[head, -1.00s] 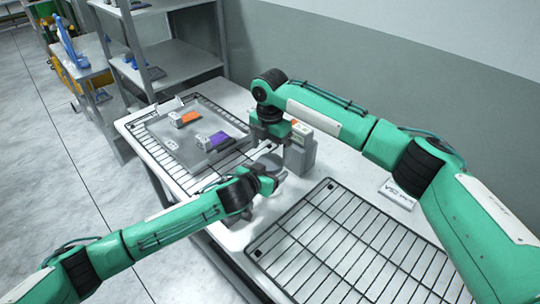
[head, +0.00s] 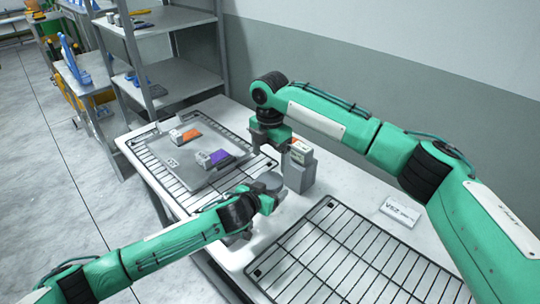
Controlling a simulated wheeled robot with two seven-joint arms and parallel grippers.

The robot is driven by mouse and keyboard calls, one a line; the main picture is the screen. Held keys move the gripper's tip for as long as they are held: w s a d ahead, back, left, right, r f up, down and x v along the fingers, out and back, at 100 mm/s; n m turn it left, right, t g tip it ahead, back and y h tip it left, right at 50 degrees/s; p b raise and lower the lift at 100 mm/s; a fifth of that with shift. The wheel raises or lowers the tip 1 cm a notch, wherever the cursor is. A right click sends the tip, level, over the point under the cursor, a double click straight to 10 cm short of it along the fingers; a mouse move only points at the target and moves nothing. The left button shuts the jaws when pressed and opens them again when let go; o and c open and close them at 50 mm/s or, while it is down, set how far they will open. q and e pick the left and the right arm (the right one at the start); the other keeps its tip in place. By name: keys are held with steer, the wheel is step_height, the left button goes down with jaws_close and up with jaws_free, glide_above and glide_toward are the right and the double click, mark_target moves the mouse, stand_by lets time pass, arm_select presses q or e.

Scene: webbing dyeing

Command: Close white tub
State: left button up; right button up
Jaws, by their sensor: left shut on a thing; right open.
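My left gripper (head: 264,198) is low over the white table. It is shut on a light grey round thing (head: 269,181) that shows as a flat disc between and beyond its fingers. I cannot tell whether this disc is a lid or the tub itself, because the gripper hides its lower part. No other clear white tub shows. My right gripper (head: 271,140) is open and points down, beyond the left one, just left of a grey upright container (head: 299,170). I cannot tell whether it touches that container.
A grey tray (head: 180,177) with orange (head: 190,134) and purple (head: 221,157) pieces lies on the far wire rack (head: 153,168). A near wire rack (head: 345,242) covers the front right. A printed card (head: 400,211) lies near the wall. Shelves (head: 168,75) stand behind.

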mark_target(270, 180)
steer(key=shift+f, duration=3.95)
steer(key=c, duration=1)
steer(key=m, duration=0.6)
steer(key=shift+m, duration=0.4)
steer(key=o, duration=1.1)
